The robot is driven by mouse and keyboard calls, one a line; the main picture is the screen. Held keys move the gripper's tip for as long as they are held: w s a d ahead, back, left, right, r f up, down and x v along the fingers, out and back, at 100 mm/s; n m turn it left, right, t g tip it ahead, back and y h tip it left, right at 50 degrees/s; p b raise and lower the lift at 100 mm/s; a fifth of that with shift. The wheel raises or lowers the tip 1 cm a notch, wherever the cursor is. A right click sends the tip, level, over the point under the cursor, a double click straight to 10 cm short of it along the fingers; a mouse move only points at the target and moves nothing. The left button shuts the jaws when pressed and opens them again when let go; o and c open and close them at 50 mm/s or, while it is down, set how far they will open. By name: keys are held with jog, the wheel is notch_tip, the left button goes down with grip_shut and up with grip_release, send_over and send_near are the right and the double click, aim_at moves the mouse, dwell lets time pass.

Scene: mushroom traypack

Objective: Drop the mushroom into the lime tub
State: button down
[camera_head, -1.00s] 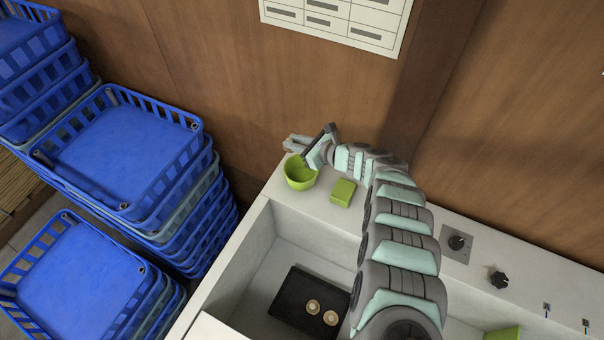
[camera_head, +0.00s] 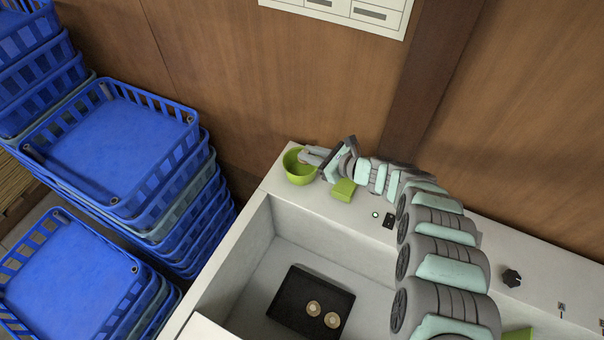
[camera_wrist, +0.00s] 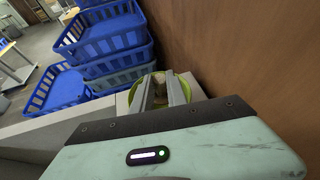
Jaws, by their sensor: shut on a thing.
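The lime tub (camera_head: 291,174) is a round green bowl standing upright on the white ledge at the back. My gripper (camera_head: 308,157) is at the tub's right rim, with its fingertips reaching over the opening. In the wrist view my gripper (camera_wrist: 160,88) points at the lime tub (camera_wrist: 137,87), which shows around and behind the fingers. The jaws are shut on a pale mushroom, mostly hidden between the fingers. Two other pale mushrooms, one left (camera_head: 313,308) and one right (camera_head: 332,320), lie in a black tray (camera_head: 284,311) in the white basin.
A small lime block (camera_head: 343,190) sits right of the tub, under my wrist. Another lime thing (camera_head: 517,334) is partly visible at bottom right. Blue crates (camera_head: 110,150) are stacked at left. The wooden wall (camera_head: 290,80) stands close behind the ledge. A black knob (camera_head: 511,278) is on the ledge.

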jog(key=shift+f, duration=0.5)
jog(key=shift+r, duration=0.1)
jog(key=c, duration=1.3)
grip_release()
jog(key=shift+o, duration=0.2)
jog(key=p+v, duration=0.1)
jog(key=v, duration=0.9)
jog(key=shift+s+d+r+p, duration=0.15)
jog(key=shift+s+d+p, duration=0.1)
jog(key=shift+p, duration=0.1)
